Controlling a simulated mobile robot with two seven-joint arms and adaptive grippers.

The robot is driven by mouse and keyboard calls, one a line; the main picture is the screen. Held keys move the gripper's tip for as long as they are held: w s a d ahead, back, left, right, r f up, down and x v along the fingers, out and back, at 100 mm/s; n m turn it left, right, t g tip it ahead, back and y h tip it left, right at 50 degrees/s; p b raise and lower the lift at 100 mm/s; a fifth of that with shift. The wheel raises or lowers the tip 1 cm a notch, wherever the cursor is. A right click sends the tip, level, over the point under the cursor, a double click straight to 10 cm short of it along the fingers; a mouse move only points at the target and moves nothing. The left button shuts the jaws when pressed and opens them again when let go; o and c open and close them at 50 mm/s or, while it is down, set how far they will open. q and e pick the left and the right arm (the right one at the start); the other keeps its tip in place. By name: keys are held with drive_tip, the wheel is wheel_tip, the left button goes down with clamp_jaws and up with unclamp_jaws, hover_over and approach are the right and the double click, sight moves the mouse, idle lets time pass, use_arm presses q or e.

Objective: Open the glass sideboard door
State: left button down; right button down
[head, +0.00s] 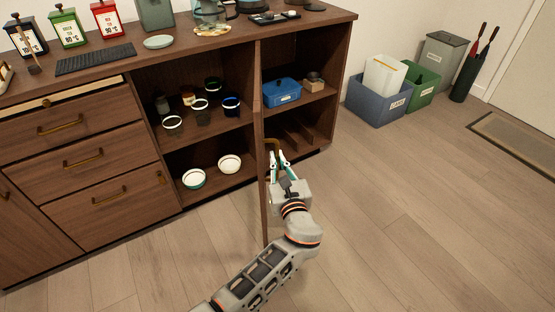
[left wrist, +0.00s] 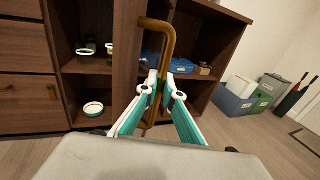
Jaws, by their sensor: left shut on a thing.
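The wooden sideboard (head: 140,95) stands along the wall. Its door (head: 263,195) shows almost edge-on in the head view, swung out from the front over the floor. It also shows in the left wrist view (left wrist: 124,70) as a dark wooden panel. The brass door handle (head: 272,143) is on the door's right face; its bent bar is clear in the left wrist view (left wrist: 171,45). My left gripper (head: 279,160) is shut on the handle, its fingers closed around the bar (left wrist: 160,88). The door's glass cannot be made out. My right gripper is not in view.
Open shelves hold several cups, a white bowl (head: 229,164), a green-rimmed bowl (head: 193,179) and a blue box (head: 282,92). Blue (head: 378,107) and green bins stand beyond the sideboard's right end.

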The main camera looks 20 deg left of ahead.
use_arm(q)
drive_tip(key=c, duration=2.5)
unclamp_jaws()
